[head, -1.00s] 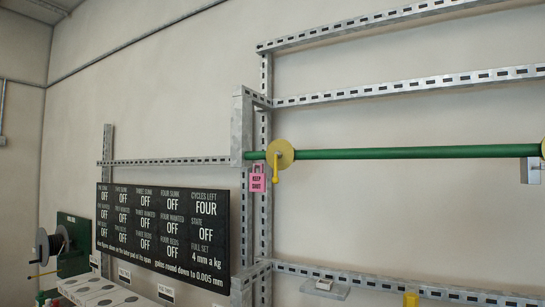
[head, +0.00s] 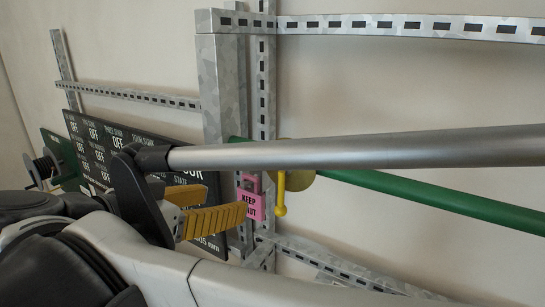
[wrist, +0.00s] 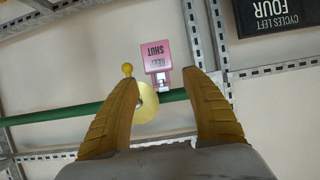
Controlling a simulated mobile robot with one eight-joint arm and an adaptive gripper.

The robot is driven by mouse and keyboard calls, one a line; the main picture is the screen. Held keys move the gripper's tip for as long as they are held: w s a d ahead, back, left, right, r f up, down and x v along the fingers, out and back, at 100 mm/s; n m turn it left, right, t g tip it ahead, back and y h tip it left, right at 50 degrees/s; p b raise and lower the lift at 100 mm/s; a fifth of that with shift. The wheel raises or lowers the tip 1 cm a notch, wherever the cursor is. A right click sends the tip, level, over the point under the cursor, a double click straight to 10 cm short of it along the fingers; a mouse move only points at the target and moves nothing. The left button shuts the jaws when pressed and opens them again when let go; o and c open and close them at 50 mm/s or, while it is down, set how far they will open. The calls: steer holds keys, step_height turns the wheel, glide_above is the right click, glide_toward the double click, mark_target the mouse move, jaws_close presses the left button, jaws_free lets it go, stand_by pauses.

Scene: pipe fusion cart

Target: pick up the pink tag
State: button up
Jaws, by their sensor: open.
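The pink tag (head: 250,201), lettered KEEP SHUT and shaped like a padlock, hangs by the green pipe (head: 420,200) beside the yellow valve handle (head: 281,195). In the wrist view the tag (wrist: 156,55) appears upside down, just beyond the fingertips and roughly in line with the gap between them. My gripper (head: 227,199) is open and empty, its yellow ribbed fingers pointing toward the tag. In the head view one fingertip overlaps the tag's left edge; I cannot tell whether they touch. The open gripper also shows in the wrist view (wrist: 162,76).
A galvanized slotted frame (head: 225,90) stands behind and left of the tag. A black display board (head: 95,150) is at the left, partly hidden by my arm. A yellow disc (wrist: 146,103) sits on the pipe close to the left finger in the wrist view.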

mark_target(249, 199)
steer(key=x, duration=0.3)
steer(key=shift+d+f, duration=0.25)
steer(key=shift+d, duration=0.1)
steer(key=p+x, duration=0.2)
steer(key=x, duration=0.4)
steer(key=shift+w+f, duration=0.2)
steer(key=shift+w, duration=0.05)
steer(key=shift+s+a, duration=0.1)
steer(key=shift+s, duration=0.05)
steer(key=shift+c, duration=0.2)
steer(key=c, duration=0.5)
